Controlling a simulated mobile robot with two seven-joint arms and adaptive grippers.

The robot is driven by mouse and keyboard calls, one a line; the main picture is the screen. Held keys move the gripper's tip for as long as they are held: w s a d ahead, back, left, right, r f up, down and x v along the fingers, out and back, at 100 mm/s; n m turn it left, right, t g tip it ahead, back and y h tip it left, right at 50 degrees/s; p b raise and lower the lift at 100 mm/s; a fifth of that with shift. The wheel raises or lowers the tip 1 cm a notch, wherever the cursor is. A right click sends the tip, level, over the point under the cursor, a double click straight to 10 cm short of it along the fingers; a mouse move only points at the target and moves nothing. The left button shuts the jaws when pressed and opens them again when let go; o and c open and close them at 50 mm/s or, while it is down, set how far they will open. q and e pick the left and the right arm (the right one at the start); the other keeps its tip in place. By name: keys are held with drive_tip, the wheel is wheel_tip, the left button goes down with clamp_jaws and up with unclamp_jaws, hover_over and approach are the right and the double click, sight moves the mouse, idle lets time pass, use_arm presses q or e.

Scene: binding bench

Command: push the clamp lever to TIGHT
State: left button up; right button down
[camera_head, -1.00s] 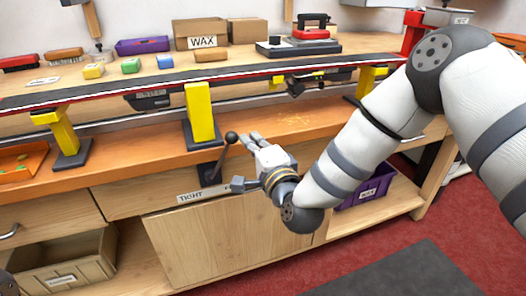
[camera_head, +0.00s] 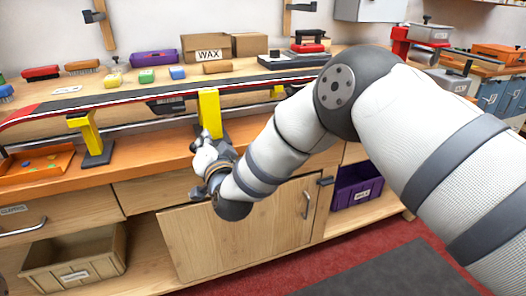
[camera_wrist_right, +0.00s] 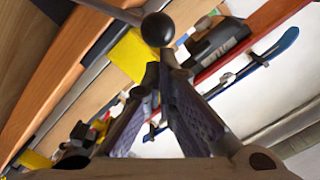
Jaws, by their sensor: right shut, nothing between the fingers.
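The clamp lever shows in the right wrist view as a grey rod with a black ball knob (camera_wrist_right: 157,29). The knob lies just past the tips of my right gripper (camera_wrist_right: 160,68), whose fingers are together with nothing between them. I cannot tell whether they touch the knob. In the head view my right gripper (camera_head: 203,142) is at the bench's front edge, below the middle yellow support (camera_head: 209,112). It and the wrist hide most of the lever and the TIGHT label there. My left gripper is out of view.
A long ski (camera_head: 150,98) lies across the yellow supports above the bench. An orange tray (camera_head: 38,165) is at the left. A wooden cabinet door (camera_head: 240,240) and a purple bin (camera_head: 358,190) are below. The WAX box (camera_head: 207,48) stands at the back.

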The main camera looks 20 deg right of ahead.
drive_tip(key=shift+a+f, duration=0.25)
drive_tip(key=shift+a, duration=0.35)
drive_tip(key=shift+a+f, duration=0.2)
drive_tip(key=shift+a, duration=0.35)
wheel_tip(320, 180, up, 5)
drive_tip(key=d+p, duration=0.2)
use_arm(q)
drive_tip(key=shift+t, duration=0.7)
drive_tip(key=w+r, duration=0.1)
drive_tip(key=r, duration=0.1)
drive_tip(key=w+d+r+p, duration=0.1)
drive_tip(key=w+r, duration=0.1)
use_arm(e)
drive_tip(key=s+f, duration=0.1)
drive_tip(key=s, duration=0.9)
drive_tip(key=shift+s+d, duration=0.3)
drive_tip(key=shift+d, duration=0.1)
